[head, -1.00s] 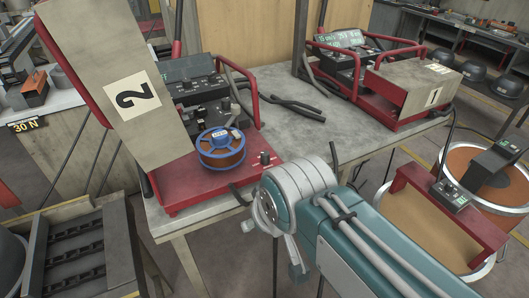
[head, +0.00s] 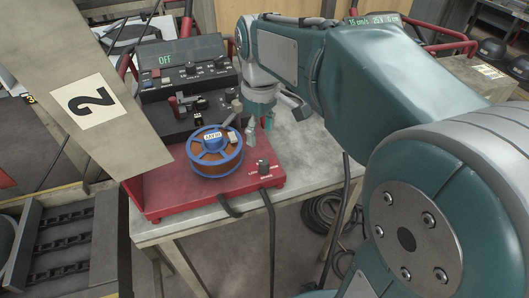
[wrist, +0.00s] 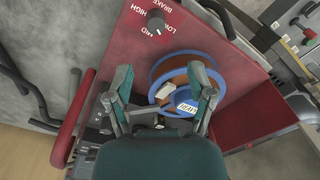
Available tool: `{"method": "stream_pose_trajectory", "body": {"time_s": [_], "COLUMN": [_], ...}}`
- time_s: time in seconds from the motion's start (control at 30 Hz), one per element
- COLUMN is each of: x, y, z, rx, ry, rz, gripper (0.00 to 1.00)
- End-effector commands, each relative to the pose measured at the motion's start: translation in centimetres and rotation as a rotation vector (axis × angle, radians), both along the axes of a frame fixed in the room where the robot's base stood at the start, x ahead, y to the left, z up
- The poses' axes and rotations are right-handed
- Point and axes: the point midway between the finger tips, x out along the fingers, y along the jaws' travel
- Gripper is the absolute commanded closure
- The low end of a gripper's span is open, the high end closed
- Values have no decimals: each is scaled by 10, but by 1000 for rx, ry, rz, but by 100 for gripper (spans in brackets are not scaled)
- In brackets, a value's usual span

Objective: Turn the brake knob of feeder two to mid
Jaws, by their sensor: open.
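Feeder two (head: 165,205) is a red tray under a tilted beige cover marked 2 (head: 92,107). Its black brake knob (head: 263,167) stands at the tray's front right corner. In the wrist view the knob (wrist: 155,20) sits at the top beside upside-down BRAKE, LOW, MID and HIGH lettering; I cannot tell for sure where it points. A blue spool of copper-coloured wire (head: 228,164) lies left of the knob, its label reading HEAVY (wrist: 187,107). My gripper (head: 260,129) is open and empty above the tray, behind the knob and apart from it.
Feeder two's control box (head: 185,75) stands behind the spool, its display reading OFF. Another feeder's display (head: 374,19) shows at the back right. Cables hang off the table's front (head: 245,206).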

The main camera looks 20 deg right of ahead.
Motion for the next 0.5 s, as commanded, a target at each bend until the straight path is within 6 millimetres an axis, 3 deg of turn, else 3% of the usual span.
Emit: {"method": "stream_pose_trajectory", "body": {"time_s": [0.5], "x": [-2], "y": [-3], "z": [-88], "rx": [4], "ry": [2], "rz": [-5], "gripper": [30]}}
